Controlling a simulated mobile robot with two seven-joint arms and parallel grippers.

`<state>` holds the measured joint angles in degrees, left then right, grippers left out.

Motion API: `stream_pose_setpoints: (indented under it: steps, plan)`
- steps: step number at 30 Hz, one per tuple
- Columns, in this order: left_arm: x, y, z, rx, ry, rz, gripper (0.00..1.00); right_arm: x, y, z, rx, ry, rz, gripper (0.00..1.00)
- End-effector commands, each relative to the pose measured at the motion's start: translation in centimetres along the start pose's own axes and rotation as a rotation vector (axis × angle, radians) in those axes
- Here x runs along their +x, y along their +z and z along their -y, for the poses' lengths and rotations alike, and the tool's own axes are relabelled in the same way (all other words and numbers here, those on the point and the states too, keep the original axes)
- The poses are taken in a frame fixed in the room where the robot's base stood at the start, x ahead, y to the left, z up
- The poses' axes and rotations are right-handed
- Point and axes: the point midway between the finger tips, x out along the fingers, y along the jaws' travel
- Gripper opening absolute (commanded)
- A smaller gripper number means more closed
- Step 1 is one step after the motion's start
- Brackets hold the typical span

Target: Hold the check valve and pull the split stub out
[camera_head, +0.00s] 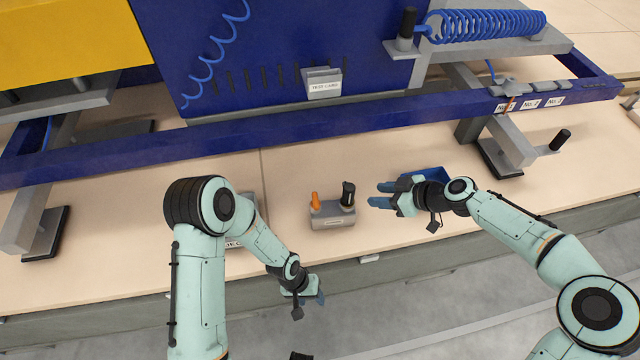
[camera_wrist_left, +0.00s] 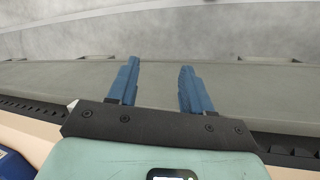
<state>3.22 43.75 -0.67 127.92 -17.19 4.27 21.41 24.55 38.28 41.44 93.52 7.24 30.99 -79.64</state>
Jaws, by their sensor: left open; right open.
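Several small grey fittings (camera_head: 532,88) sit in a row on the blue trolley rail at the right of the head view, above labels No. 1 to No. 3. An orange-brown piece shows near the leftmost one, where a short blue hose (camera_head: 491,70) comes down. The check valve and split stub are probably there, but too small to tell apart. My left gripper (camera_head: 320,297) is over the bench's front edge, far from the fittings; its blue fingers are apart and empty in the left wrist view (camera_wrist_left: 160,88). My right gripper (camera_head: 379,195) is open beside the grey holder, left of the fittings.
A grey holder (camera_head: 330,222) with an orange-handled and a black-handled tool stands on the bench between my arms. A blue tray (camera_head: 436,172) lies partly behind my right gripper. The blue trolley frame (camera_head: 330,121) crosses the back. A blue coiled hose (camera_head: 490,25) hangs top right.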

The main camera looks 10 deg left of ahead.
Motion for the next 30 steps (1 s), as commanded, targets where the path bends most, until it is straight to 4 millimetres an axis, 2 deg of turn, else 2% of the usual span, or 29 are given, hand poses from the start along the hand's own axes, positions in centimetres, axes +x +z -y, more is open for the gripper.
stream_pose_setpoints:
  steps: [1, 3, 9, 12, 15, 18, 21, 24, 30]
  plan:
    - [-2.4, -2.6, -1.6, 0.045, -0.029, -0.032, 0.5, 0.0, 0.0, 0.0, 0.0, 0.0, 0.0, 0.43]
    - [-5.4, -5.1, -3.1, 0.077, -0.085, -0.062, 0.5, 0.0, 0.0, 0.0, 0.0, 0.0, 0.0, 0.43]
    - [-15.1, -10.8, -6.5, 0.077, -0.248, -0.22, 0.5, 0.0, 0.0, 0.0, 0.001, 0.0, 0.0, 0.43]
    - [-19.6, -13.1, -7.5, 0.023, -0.295, -0.322, 0.5, 0.0, 0.0, 0.0, 0.001, 0.0, 0.0, 0.43]
    - [-23.3, -14.7, -8.1, -0.042, -0.317, -0.414, 0.5, 0.0, 0.0, 0.0, 0.001, 0.0, 0.0, 0.43]
    - [-25.9, -15.8, -8.5, -0.096, -0.322, -0.484, 0.5, 0.0, 0.0, 0.0, 0.001, 0.0, 0.0, 0.43]
    - [-27.4, -16.4, -8.6, -0.131, -0.324, -0.523, 0.5, 0.0, 0.0, 0.0, 0.001, 0.0, 0.0, 0.43]
    - [-27.7, -16.8, -8.6, -0.146, -0.324, -0.539, 0.5, 0.0, 0.0, 0.0, 0.001, 0.0, 0.0, 0.43]
    - [-25.6, -17.9, -7.6, -0.148, -0.327, -0.536, 0.5, 0.0, 0.0, 0.0, 0.001, 0.0, 0.0, 0.43]
